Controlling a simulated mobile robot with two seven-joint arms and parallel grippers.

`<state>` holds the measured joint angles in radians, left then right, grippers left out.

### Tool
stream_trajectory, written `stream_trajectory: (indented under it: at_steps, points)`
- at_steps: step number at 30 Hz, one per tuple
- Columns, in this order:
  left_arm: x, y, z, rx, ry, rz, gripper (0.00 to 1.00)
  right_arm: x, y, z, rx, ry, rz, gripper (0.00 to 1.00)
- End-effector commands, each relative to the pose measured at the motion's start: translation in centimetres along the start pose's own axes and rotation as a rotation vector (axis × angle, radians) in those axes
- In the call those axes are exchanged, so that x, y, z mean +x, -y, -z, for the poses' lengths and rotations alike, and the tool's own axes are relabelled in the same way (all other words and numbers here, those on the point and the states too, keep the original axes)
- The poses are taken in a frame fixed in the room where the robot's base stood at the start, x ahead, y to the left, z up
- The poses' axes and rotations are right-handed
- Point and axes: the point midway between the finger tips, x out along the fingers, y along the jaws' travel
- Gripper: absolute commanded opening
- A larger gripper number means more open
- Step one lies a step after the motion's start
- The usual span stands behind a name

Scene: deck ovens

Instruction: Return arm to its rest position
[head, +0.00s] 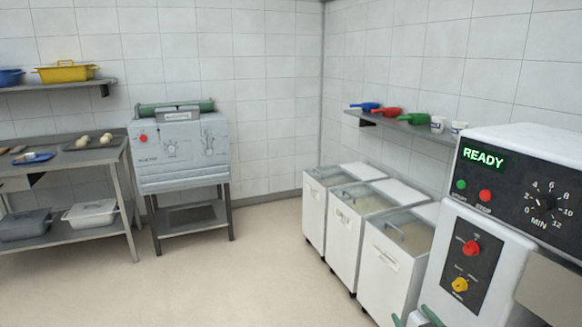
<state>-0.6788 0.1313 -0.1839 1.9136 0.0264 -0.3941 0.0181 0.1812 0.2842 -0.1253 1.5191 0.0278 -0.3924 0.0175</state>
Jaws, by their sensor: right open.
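My right gripper (415,319) shows only at the bottom edge, right of the middle. Its two greenish fingertips stand apart, and I see nothing between them. The rest of the gripper is cut off by the frame. It appears just in front of the lower left of a white machine (492,240) with a lit READY display; I cannot tell whether they touch. My left gripper is not in view.
Three white bins (342,237) with clear lids stand along the right wall, under a shelf (407,126) with coloured scoops. A grey machine (180,150) on a stand and a steel table (75,160) stand at left. The middle floor is clear.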

Motion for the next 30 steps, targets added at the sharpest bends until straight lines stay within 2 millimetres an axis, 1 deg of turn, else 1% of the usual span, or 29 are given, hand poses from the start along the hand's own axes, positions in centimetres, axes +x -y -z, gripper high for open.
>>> stream_trajectory:
  at_steps: [1, 2, 3, 5, 6, 8, 9, 11, 12, 15, 18, 19, 22, 28, 29, 30]
  points:
    - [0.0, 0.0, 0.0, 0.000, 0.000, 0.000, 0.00, -1.7, 2.2, -3.0, 0.011, 0.042, 0.033, 0.80]
    - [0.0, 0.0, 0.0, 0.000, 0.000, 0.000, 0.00, -2.7, 3.4, -4.5, 0.018, 0.063, 0.050, 0.80]
    - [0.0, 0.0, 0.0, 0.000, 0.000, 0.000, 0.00, -4.1, 4.9, -6.5, 0.028, 0.092, 0.073, 0.80]
    - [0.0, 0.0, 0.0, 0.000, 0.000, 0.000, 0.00, -6.6, 7.2, -9.3, 0.046, 0.137, 0.107, 0.80]
    - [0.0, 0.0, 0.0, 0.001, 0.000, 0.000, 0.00, -8.3, 8.6, -11.1, 0.059, 0.166, 0.129, 0.80]
    - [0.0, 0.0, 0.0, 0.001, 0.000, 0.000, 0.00, -11.1, 10.6, -13.5, 0.080, 0.211, 0.158, 0.80]
    - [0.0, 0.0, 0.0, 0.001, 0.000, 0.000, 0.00, -13.0, 11.9, -14.9, 0.095, 0.240, 0.177, 0.80]
    - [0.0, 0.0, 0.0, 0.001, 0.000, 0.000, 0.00, -15.8, 13.5, -16.8, 0.118, 0.283, 0.201, 0.80]
    - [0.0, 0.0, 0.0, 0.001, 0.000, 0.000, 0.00, -17.6, 14.5, -17.8, 0.133, 0.309, 0.215, 0.80]
    - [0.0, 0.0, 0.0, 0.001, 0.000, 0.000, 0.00, -21.5, 16.4, -19.6, 0.166, 0.365, 0.242, 0.80]
    - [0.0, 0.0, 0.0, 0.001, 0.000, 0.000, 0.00, -24.2, 17.5, -20.7, 0.190, 0.405, 0.258, 0.80]
    - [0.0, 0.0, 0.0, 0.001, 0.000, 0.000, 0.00, -24.8, 17.8, -20.9, 0.195, 0.412, 0.261, 0.80]
    - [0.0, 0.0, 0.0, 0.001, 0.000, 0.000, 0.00, -25.9, 18.2, -21.2, 0.205, 0.428, 0.267, 0.80]
    - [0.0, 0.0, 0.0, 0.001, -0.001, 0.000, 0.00, -26.1, 18.3, -21.3, 0.207, 0.432, 0.268, 0.80]
    - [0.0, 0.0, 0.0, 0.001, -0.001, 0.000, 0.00, -26.1, 18.3, -21.3, 0.207, 0.432, 0.268, 0.79]
    - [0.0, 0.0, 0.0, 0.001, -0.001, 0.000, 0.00, -26.1, 18.3, -21.3, 0.207, 0.432, 0.268, 0.75]
